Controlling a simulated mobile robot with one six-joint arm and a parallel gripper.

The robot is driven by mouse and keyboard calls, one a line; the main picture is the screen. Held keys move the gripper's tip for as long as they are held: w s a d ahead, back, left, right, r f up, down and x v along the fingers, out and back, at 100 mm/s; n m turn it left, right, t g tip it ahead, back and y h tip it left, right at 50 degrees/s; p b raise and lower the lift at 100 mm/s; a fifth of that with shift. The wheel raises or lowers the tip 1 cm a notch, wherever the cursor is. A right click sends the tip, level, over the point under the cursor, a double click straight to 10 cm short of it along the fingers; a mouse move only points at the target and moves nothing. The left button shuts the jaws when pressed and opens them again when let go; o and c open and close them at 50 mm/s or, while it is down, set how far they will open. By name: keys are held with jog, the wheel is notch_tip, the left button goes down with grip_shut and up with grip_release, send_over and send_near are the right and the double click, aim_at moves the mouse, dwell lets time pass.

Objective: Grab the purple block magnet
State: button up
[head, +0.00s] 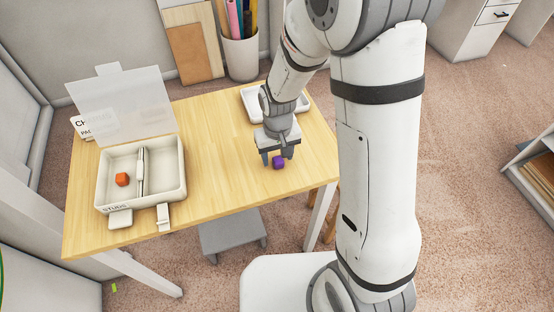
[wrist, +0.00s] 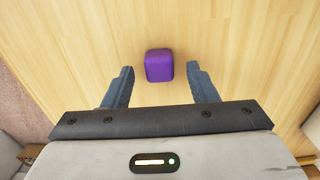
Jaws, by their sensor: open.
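The purple block magnet (head: 278,162) lies on the wooden table near its front right part. My gripper (head: 278,159) is close above the table at the block, fingers pointing down. In the wrist view the purple block (wrist: 159,65) sits a little beyond the fingertips, roughly centred between the two fingers of my open gripper (wrist: 159,72). Nothing is held. The height gap between fingertips and table cannot be told exactly.
A white tray (head: 249,101) lies behind my gripper. The middle of the table (head: 215,150) is clear.

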jog(key=shift+f, duration=0.35)
jog(key=c, duration=1)
